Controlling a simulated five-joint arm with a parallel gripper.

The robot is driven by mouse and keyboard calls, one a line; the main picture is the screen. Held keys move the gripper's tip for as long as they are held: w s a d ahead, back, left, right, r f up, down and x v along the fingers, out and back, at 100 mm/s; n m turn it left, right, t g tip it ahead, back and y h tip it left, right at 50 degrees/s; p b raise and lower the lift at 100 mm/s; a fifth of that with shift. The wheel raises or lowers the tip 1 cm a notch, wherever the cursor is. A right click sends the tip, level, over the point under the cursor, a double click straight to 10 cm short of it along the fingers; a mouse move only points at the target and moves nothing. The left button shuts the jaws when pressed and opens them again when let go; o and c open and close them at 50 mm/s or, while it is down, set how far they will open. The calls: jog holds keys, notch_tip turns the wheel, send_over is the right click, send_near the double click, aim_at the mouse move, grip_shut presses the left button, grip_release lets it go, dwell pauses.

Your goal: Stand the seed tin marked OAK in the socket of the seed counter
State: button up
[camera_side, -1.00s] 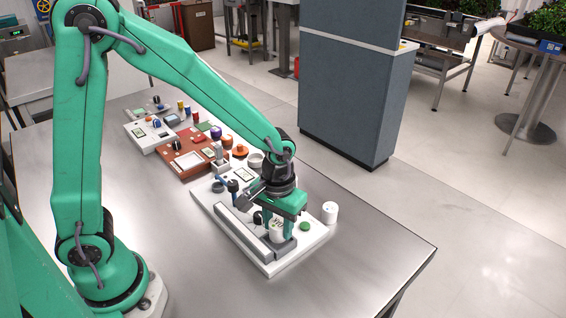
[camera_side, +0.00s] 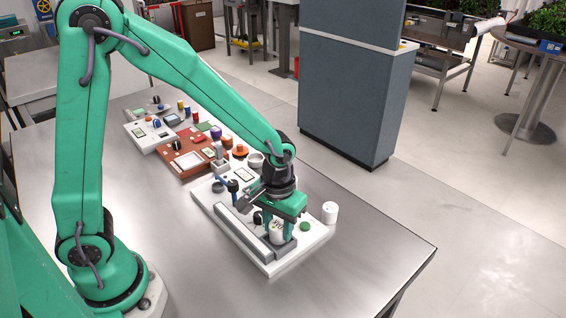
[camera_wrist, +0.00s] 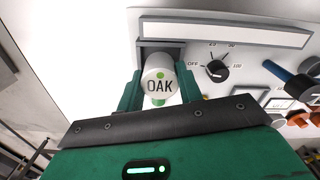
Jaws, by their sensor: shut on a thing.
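A white seed tin marked OAK (camera_wrist: 159,88), with a green dot, is upright between the green fingers of my gripper (camera_wrist: 158,92) in the wrist view. In the side view my gripper (camera_side: 277,231) points down, shut on the tin (camera_side: 277,227), at the front end of the white seed counter (camera_side: 222,223). A grey socket block (camera_wrist: 143,48) borders the tin in the wrist view. The side view shows grey socket walls (camera_side: 283,253) at the tin's base. The base is hidden, so I cannot tell if it rests on the socket floor.
A second white tin (camera_side: 330,212) stands on the table beside the counter. A green disc (camera_side: 305,227) and a black dial (camera_wrist: 217,70) are on the counter. A red-brown device (camera_side: 180,163) and several coloured pots stand behind. The table's front right is clear.

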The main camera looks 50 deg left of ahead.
jog(key=shift+f, duration=0.6)
dwell(0.3)
jog(key=o, duration=1.1)
jog(key=shift+c, duration=0.2)
jog(key=shift+r, duration=0.1)
jog(key=shift+r, duration=3.7)
jog(key=shift+r, duration=0.1)
notch_tip(320, 180, up, 8)
jog(key=shift+r, duration=0.15)
